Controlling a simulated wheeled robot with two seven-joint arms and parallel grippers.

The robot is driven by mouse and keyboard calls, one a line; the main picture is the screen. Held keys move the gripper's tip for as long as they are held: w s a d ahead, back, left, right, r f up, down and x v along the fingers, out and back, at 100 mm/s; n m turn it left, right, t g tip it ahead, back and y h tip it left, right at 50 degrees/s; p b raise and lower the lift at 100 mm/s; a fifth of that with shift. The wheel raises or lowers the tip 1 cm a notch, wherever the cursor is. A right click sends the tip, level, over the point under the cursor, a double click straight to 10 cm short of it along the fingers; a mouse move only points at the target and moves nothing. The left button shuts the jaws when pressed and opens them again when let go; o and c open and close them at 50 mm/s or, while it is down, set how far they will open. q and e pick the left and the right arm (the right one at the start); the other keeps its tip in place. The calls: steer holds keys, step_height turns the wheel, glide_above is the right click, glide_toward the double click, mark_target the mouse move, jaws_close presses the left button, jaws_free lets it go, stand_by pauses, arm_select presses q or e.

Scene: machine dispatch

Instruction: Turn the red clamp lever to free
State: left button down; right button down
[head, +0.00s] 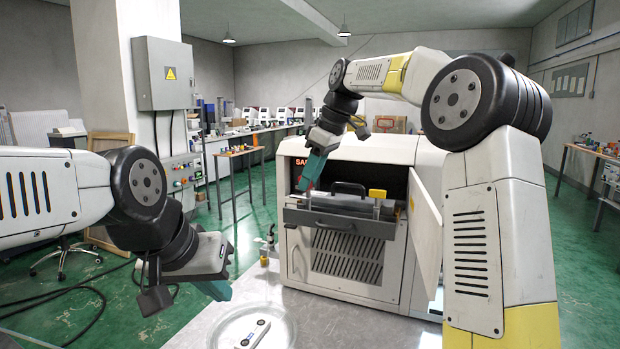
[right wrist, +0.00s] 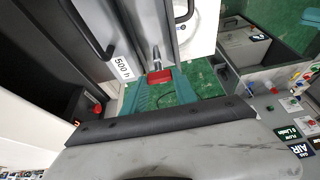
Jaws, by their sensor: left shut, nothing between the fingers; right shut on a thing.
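The red clamp lever (right wrist: 160,77) shows in the right wrist view as a red grip on a short metal stem, beside a grey panel marked "500 h". My right gripper (head: 309,184) is at the left front of the white machine (head: 300,262) in the head view. Its teal fingers (right wrist: 178,96) are shut on the lever's red grip, and they hide part of it. My left gripper (head: 222,291) is shut and empty, low in front of the machine and above the floor and bench edge.
A grey drawer (head: 335,222) with a black handle sticks out of the machine's opening, with a yellow block (head: 377,194) on it. An open white door (head: 426,230) stands at right. A round plate (head: 225,337) carrying a white part (head: 262,333) lies in front.

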stand_by(0.3)
steer(key=c, duration=1)
jaws_free()
steer(key=shift+o, duration=0.2)
steer(key=v, duration=0.7)
steer(key=shift+d+r, duration=0.15)
steer(key=shift+r, duration=0.2)
